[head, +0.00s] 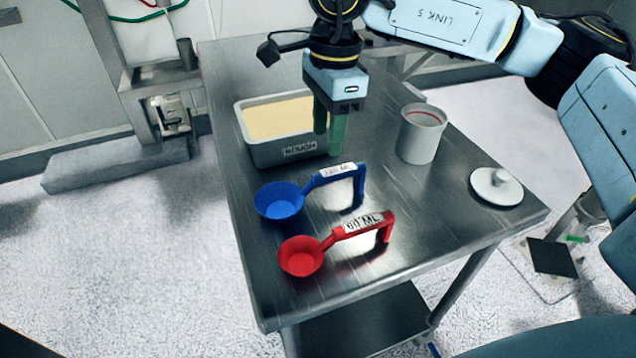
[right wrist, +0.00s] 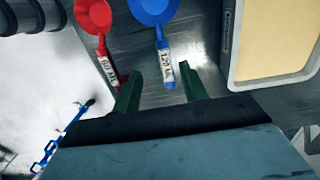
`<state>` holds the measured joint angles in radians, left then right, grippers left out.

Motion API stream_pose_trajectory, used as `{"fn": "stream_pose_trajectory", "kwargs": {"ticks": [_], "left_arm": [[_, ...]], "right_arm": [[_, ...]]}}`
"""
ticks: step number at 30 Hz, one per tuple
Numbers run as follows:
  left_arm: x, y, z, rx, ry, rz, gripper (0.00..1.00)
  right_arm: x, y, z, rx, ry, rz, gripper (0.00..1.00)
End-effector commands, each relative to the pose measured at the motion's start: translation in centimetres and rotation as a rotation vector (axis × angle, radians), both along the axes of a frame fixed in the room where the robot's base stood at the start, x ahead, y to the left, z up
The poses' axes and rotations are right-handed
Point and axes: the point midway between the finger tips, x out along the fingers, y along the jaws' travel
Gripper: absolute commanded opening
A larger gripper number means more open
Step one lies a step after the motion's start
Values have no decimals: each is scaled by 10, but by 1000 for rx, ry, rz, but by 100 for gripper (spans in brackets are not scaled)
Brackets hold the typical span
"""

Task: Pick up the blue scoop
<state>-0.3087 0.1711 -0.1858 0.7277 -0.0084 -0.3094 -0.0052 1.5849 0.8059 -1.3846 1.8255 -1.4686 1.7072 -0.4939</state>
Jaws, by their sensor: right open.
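The blue scoop (head: 281,200) lies on the metal table, its bowl to the left and its raised handle to the right, with a white label on the handle. My right gripper (head: 331,142) points down above the table, behind the blue scoop's handle and in front of the tray. Its green fingers are apart with nothing between them. In the right wrist view, the blue scoop (right wrist: 166,60) shows ahead of the open right gripper (right wrist: 157,85), its labelled handle pointing toward the gap between the fingers. My left gripper is not in view.
A red scoop (head: 302,256) lies in front of the blue one. A grey tray (head: 262,155) of pale powder stands behind, close to the right gripper. A white cup (head: 421,140) and a white lid (head: 496,187) are to the right. The table's (head: 410,248) front right is clear.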

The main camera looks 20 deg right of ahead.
Motion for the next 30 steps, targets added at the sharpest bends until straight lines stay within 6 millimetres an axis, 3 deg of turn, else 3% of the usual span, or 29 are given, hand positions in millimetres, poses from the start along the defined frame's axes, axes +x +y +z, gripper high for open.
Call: {"fn": "stream_pose_trajectory", "kwargs": {"ticks": [2, 5, 13, 22, 30], "left_arm": [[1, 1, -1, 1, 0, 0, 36], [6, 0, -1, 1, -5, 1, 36], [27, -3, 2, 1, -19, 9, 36], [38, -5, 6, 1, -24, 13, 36], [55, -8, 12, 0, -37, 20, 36]], "right_arm": [[2, -14, 2, -51, -9, -12, 43], [3, -19, -8, -72, -9, -16, 43], [2, -18, -59, -69, -6, -13, 43], [2, -17, -84, -67, -8, -13, 43], [1, -16, -123, -66, -7, -13, 43]]}}
